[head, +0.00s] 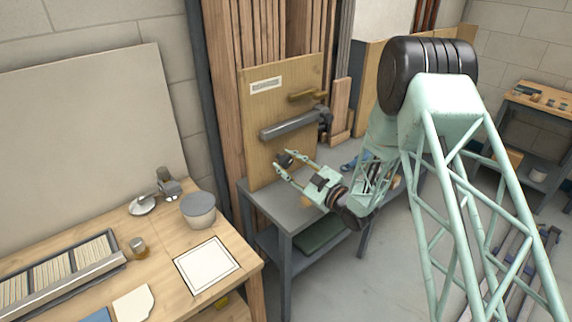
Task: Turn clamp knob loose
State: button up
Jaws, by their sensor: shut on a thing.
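In the head view, a plywood board (259,155) stands upright on the grey bench. A grey pipe (288,124) is mounted across the board, with a dark fitting (325,119) at its right end. My gripper (282,167) is in front of the board's lower part, below the pipe. Its two pale green fingers are shut on a small dark knob (284,158), which I take for the clamp knob. The clamp itself is too small to make out.
A brass-coloured lever (307,95) sticks out above the pipe. The grey bench (268,204) is below my gripper. At the left, a wooden table (160,251) holds a grey pot (198,211), a white square sheet (207,265) and a file tray (62,277).

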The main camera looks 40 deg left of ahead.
jog(key=n, duration=0.5)
jog(key=shift+n, duration=2.8)
jog(key=o, duration=0.9)
jog(key=shift+c, duration=0.2)
jog(key=shift+d, duration=0.1)
jog(key=s+d, duration=0.2)
jog(key=d, duration=0.9)
jog(key=shift+s+d, duration=0.15)
jog(key=shift+d, duration=0.2)
jog(key=shift+r, duration=0.1)
